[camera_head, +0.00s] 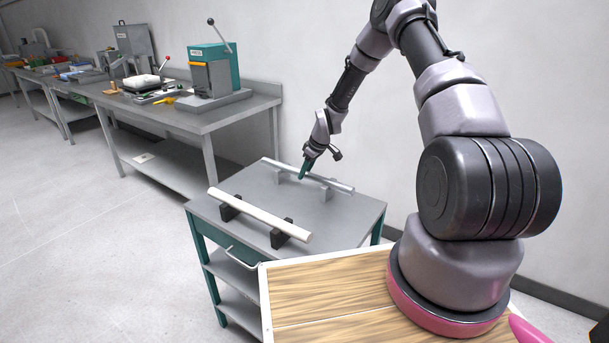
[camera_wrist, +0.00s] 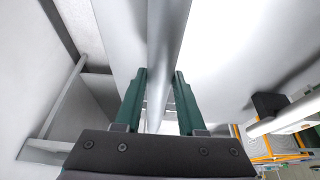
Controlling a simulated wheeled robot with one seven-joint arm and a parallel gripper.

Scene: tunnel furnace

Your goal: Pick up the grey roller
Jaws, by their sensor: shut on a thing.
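The grey roller (camera_head: 335,184) is a long thin grey bar at the back of the cart top, lying over two light grey holders (camera_head: 327,193). My gripper (camera_head: 304,170) is at the roller, left of its middle, pointing down. In the wrist view the grey roller (camera_wrist: 165,40) runs between the two green fingers of my gripper (camera_wrist: 160,88), which are shut on it. I cannot tell whether the roller still touches its holders.
A white roller (camera_head: 258,215) lies on two black holders (camera_head: 280,235) at the front of the cart top (camera_head: 335,228). A workbench (camera_head: 215,118) with a green press (camera_head: 214,68) and other tools stands along the wall at left. Open floor lies left of the cart.

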